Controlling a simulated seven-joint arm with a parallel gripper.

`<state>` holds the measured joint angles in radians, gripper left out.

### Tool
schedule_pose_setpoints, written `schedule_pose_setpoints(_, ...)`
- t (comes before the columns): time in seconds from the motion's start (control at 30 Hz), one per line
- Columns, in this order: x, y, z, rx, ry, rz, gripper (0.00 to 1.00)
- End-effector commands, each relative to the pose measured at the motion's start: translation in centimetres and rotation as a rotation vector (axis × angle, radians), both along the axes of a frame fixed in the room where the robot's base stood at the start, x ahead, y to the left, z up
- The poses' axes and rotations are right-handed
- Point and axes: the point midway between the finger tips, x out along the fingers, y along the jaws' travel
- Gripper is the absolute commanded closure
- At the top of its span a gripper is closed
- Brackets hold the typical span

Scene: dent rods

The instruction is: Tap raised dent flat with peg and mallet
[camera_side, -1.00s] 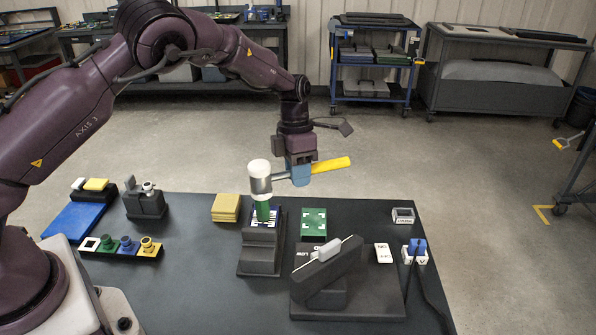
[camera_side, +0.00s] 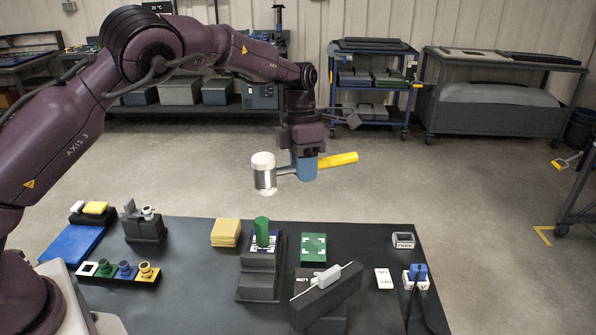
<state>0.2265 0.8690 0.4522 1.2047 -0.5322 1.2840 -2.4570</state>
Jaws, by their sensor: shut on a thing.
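My gripper (camera_side: 307,174) is shut on a mallet. The mallet has a grey head (camera_side: 265,178) with white faces, held upright, and a handle with a yellow end (camera_side: 337,160) pointing right. A green peg (camera_side: 262,232) stands upright on a dark stepped block (camera_side: 259,283) with a blue-and-white patterned top. The mallet head is above the peg with a clear gap between them. The raised dent cannot be made out; the peg may cover it.
A dark tilted bar (camera_side: 325,298) stands at the front right. A green plate (camera_side: 313,246), a yellow block (camera_side: 225,232) and a PARK holder (camera_side: 404,240) lie on the dark table. A row with coloured sockets (camera_side: 119,273) and a blue pad (camera_side: 70,245) are at left.

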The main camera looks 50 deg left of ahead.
Motion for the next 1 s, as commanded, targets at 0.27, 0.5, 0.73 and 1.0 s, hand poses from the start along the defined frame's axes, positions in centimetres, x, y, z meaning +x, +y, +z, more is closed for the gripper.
schedule_pose_setpoints(0.27,3.2,-1.2,-0.1,0.001,0.0,0.0,1.0)
schedule_pose_setpoints(0.5,5.7,-2.3,-0.1,0.0,-0.001,-0.001,1.0)
schedule_pose_setpoints(0.73,7.0,-2.8,-0.1,0.0,-0.001,0.0,1.0)
schedule_pose_setpoints(1.0,7.1,-2.9,0.0,-0.001,0.001,0.001,1.0)
